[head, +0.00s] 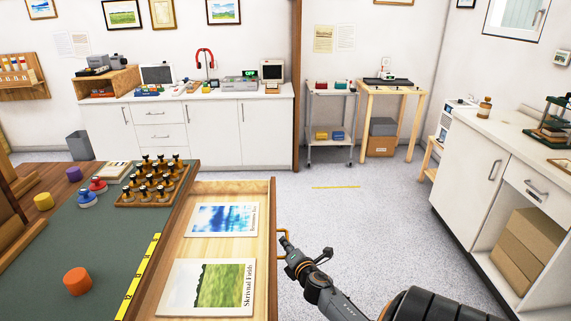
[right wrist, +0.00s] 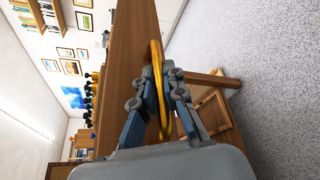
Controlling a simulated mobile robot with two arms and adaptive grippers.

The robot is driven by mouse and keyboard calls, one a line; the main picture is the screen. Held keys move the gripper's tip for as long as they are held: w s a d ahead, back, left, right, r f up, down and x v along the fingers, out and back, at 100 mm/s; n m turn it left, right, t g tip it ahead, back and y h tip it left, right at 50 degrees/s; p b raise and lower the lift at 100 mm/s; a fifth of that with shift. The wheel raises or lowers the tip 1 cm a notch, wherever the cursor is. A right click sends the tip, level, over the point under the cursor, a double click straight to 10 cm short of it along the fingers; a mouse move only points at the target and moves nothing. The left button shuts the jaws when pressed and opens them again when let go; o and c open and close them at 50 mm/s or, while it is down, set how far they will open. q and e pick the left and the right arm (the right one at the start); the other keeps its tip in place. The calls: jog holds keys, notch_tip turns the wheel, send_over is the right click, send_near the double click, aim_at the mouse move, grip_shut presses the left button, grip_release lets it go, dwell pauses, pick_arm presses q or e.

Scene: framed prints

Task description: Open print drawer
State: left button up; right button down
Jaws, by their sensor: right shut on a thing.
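The print drawer (head: 273,205) stands pulled out from the workbench in the head view. It is pale wood inside and holds a blue print (head: 222,220) and a green field print (head: 208,287) lying flat. Its brass handle (head: 286,233) is on the outer face, and shows as a gold bar in the right wrist view (right wrist: 156,52), beside the brown drawer front (right wrist: 128,50). My right gripper (head: 287,249) is at the handle. In the right wrist view its blue-padded fingers (right wrist: 160,82) are shut around the bar. My left gripper is not in view.
The workbench's green mat (head: 110,235) carries an orange puck (head: 77,281), a rack of dark-topped stamps (head: 152,182) and several coloured knobs. A white cabinet (head: 470,170) stands at the right. The speckled floor (head: 350,215) between is clear.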

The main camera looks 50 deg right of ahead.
jog(key=c, duration=1.7)
grip_release()
jog(key=shift+s, duration=0.1)
jog(key=v, duration=1.2)
